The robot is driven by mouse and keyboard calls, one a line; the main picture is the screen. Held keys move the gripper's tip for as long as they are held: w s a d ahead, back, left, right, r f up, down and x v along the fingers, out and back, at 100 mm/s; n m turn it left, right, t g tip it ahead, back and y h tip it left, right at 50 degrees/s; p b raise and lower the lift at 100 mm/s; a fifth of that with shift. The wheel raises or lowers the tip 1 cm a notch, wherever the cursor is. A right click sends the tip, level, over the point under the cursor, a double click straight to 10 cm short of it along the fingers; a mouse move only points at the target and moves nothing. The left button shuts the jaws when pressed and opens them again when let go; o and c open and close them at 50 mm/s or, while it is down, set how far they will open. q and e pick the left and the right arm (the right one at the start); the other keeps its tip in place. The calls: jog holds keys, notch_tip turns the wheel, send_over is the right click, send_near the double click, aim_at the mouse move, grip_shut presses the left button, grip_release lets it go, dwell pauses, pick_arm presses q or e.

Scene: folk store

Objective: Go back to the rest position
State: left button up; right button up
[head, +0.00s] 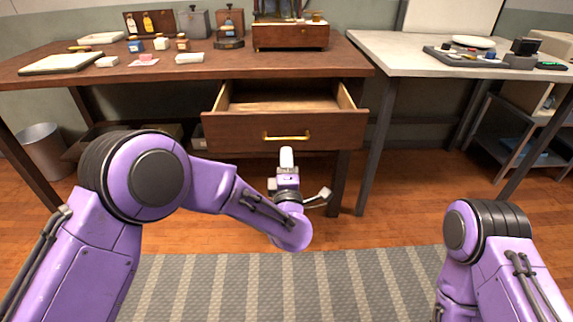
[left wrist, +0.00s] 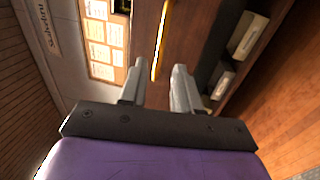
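My left gripper (head: 287,158) is in front of the open drawer (head: 285,133), just below its brass handle (head: 287,137) in the head view. In the left wrist view my left gripper (left wrist: 157,78) has its two fingers apart with nothing between them. The brass handle (left wrist: 161,40) shows beyond the fingertips, apart from them. The drawer is pulled out and its visible inside is bare wood. My right arm shows at the lower right of the head view, but its gripper is out of the picture.
The brown desk (head: 150,68) holds small bottles, boxes and a wooden-based apparatus (head: 290,37). A white-topped table (head: 400,55) with a tray stands to the right. A bin (head: 45,150) is at the left. The striped rug (head: 290,285) is clear.

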pick_arm(q)
jog(key=shift+v, duration=1.2)
